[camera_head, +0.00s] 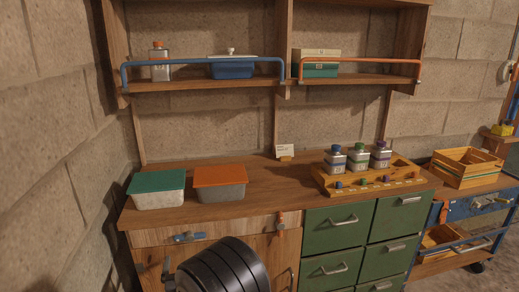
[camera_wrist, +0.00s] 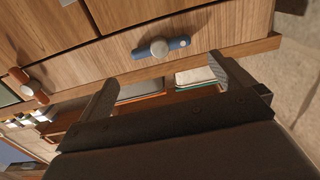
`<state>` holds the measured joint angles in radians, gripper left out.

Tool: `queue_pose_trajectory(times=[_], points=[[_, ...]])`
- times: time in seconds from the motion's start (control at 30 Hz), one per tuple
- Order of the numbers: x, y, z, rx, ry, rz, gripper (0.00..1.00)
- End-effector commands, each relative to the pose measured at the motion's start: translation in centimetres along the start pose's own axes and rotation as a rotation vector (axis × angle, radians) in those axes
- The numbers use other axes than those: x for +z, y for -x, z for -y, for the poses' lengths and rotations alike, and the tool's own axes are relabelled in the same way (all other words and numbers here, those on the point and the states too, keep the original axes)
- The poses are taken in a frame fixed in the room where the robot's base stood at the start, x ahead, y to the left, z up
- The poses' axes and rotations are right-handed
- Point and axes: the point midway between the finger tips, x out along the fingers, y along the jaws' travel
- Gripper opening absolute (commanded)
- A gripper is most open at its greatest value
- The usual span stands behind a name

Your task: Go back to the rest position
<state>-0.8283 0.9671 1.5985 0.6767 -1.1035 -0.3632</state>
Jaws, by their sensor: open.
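My gripper (camera_wrist: 165,74) shows in the wrist view with its two fingers wide apart and nothing between them. It is in front of the wooden cabinet below the counter, near a latch with blue ends (camera_wrist: 160,47). The same blue latch (camera_head: 188,237) shows in the head view. I cannot tell whether a finger touches the cabinet. In the head view my black arm covers part of the cabinet front, and most of the gripper is hidden.
A green-lidded bin (camera_head: 157,190) and an orange-lidded bin (camera_head: 219,183) stand on the counter (camera_head: 265,185). A wooden rack (camera_head: 345,188) holds several bottles. Green drawers (camera_head: 338,228) are right of the cabinet. A blue cart (camera_head: 480,205) stands at right. Shelves hang above.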

Motion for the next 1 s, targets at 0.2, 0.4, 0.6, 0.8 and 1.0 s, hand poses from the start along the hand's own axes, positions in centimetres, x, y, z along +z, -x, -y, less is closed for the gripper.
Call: queue_pose_trajectory(times=[0.2,0.4,0.6,0.8,1.0], points=[[0.0,-4.0,-0.1,0.002,0.0,-0.001,1.0],[0.1,-7.2,-0.1,0.001,-0.001,0.001,1.0],[-0.2,-8.1,0.0,-0.002,-0.061,0.002,1.0],[-0.1,-8.1,0.0,-0.002,-0.114,0.002,1.0],[0.1,-8.1,0.0,-0.001,-0.123,0.001,1.0]])
